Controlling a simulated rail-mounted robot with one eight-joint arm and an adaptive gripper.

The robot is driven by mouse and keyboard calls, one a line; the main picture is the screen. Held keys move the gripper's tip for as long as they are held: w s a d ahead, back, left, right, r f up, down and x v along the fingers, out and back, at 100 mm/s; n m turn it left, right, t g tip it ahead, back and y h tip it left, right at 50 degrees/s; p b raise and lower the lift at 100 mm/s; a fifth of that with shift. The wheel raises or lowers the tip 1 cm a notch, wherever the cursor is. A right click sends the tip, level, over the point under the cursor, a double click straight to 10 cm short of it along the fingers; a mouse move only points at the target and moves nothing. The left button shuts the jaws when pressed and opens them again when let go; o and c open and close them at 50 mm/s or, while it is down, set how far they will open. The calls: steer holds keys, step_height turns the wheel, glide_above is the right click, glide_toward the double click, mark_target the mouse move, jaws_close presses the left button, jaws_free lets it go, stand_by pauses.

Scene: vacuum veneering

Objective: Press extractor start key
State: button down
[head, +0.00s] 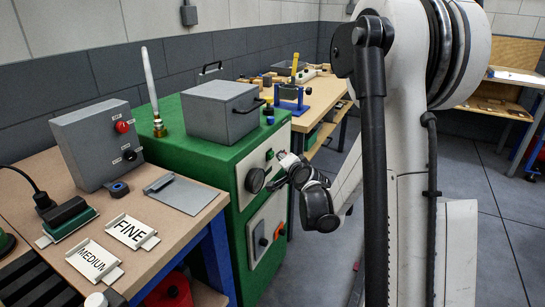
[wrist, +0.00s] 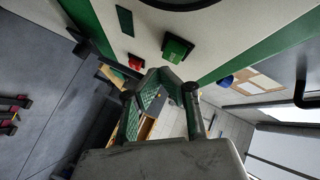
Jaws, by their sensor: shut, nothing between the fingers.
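A square green key (wrist: 177,48) stands out from a white panel (wrist: 215,50) in the wrist view, and a red key (wrist: 136,62) sits to its left. I cannot read any label that says which one starts the extractor. The green key also shows small in the head view (head: 269,155), on the upper panel of the green cabinet (head: 215,165). My gripper (wrist: 168,78) is shut and empty, its tips just below the green key in the wrist picture. I cannot tell whether they touch it. In the head view my gripper (head: 280,176) is close in front of that panel.
A round black dial (head: 254,180) is on the same panel, left of my gripper. A lower panel (head: 265,228) has further controls. A bench at left holds a grey control box (head: 95,145) with a red button. Open floor lies to the right.

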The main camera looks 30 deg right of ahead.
steer(key=shift+w+a, duration=0.1)
steer(key=shift+w, duration=0.05)
steer(key=shift+w+a, duration=0.15)
steer(key=shift+w, duration=0.1)
steer(key=shift+w+a+b, duration=0.3)
steer(key=shift+w, duration=0.1)
stand_by(1.2)
steer(key=shift+s, duration=0.1)
stand_by(0.3)
steer(key=shift+s+d, duration=0.55)
steer(key=shift+s, duration=0.15)
steer(key=shift+s+d+b, duration=0.25)
steer(key=shift+s+d, duration=0.45)
steer(key=shift+s, duration=0.35)
steer(key=shift+s+d+b, duration=0.25)
steer(key=shift+s+d, duration=0.45)
steer(key=shift+s, duration=0.3)
